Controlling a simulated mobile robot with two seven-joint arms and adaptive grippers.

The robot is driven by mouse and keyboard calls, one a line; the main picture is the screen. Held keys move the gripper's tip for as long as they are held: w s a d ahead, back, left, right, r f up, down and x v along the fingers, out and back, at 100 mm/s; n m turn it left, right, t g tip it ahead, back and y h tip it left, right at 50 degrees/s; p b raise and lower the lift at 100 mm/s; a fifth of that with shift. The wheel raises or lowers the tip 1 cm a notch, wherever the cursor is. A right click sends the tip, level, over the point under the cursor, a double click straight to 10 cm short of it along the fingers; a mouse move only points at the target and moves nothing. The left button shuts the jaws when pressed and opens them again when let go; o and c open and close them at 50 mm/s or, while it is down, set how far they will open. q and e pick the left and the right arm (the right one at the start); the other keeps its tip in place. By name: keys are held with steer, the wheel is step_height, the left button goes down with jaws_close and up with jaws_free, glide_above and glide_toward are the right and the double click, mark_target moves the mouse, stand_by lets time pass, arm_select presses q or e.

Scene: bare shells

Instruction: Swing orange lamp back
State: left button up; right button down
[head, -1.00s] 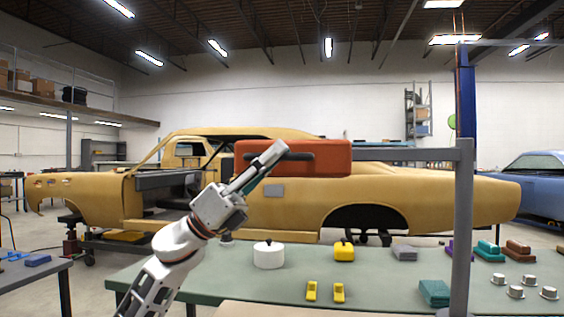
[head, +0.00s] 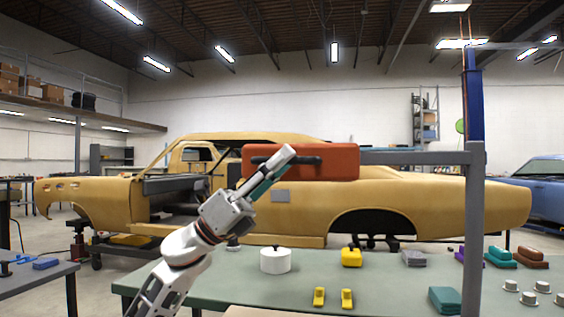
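The orange lamp (head: 340,163) is a red-orange box with a dark horizontal bar handle (head: 308,160) on its front. It hangs from a grey arm (head: 415,157) that reaches left from an upright grey post (head: 473,235). My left gripper (head: 283,160) slants up to the right across the lamp's left part and overlaps the handle in the head view. Its fingers appear nearly edge on, so I cannot tell whether they close around the handle or only lie in front of it. My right gripper is not in view.
A green-topped table (head: 385,285) lies below the lamp, with a white pot (head: 275,261), a yellow block (head: 351,256), small yellow pieces (head: 319,297), a teal block (head: 444,299) and several cups. A yellow car shell (head: 420,200) stands behind. Another table (head: 35,280) is at left.

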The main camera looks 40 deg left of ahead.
arm_select(q)
steer(key=shift+a, duration=0.1)
steer(key=v, duration=1.2)
